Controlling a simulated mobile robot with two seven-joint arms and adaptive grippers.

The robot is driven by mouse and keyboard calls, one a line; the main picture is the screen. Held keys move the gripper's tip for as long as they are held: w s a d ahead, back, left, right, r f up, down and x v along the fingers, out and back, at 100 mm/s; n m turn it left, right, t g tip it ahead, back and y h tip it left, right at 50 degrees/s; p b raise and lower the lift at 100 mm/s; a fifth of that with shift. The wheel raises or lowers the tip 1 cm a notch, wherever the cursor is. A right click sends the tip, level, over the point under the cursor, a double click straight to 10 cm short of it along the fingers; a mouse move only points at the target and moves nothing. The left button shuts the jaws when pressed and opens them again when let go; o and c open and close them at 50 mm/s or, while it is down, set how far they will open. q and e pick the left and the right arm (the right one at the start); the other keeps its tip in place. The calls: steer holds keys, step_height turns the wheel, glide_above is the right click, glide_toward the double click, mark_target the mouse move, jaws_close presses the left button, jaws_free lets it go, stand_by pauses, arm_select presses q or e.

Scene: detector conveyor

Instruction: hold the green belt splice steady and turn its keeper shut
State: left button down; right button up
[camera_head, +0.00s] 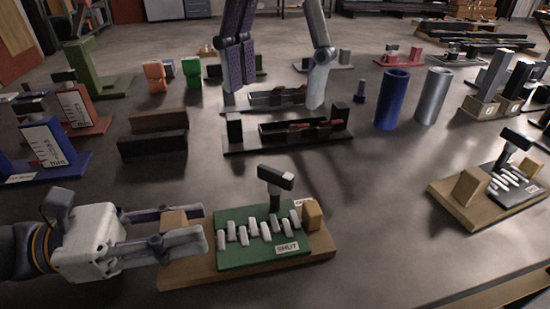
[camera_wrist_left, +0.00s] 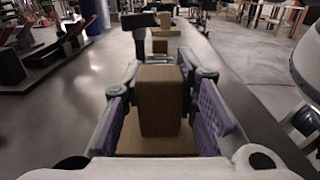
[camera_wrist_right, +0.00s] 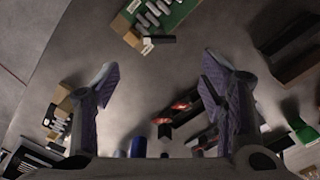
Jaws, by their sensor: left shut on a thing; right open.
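The green belt splice (camera_head: 235,262) lies on a wooden base at the front middle in the head view, with several white pegs across it. Its dark T-shaped keeper (camera_head: 275,180) stands upright at the far edge. A SHUT label (camera_head: 287,248) is at the near edge; another label is partly hidden by the right wooden block (camera_head: 313,215). My left gripper (camera_head: 202,225) is shut on the left wooden block (camera_wrist_left: 160,105) of the base. My right gripper (camera_head: 275,106) is open and empty, beyond the splice; the keeper also shows in the right wrist view (camera_wrist_right: 158,39).
A black fixture (camera_head: 287,143) with red parts stands beyond the splice, near my right gripper. Blue (camera_head: 392,98) and grey cylinders (camera_head: 433,96) stand right of it. A similar wooden-based splice (camera_head: 450,206) is at the right. Dark blocks (camera_head: 153,145) stand left; the surface between is clear.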

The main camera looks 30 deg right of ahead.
mark_target(275, 171)
step_height(275, 171, down, 12)
steer(key=shift+r, duration=0.1)
steer(key=c, duration=1.2)
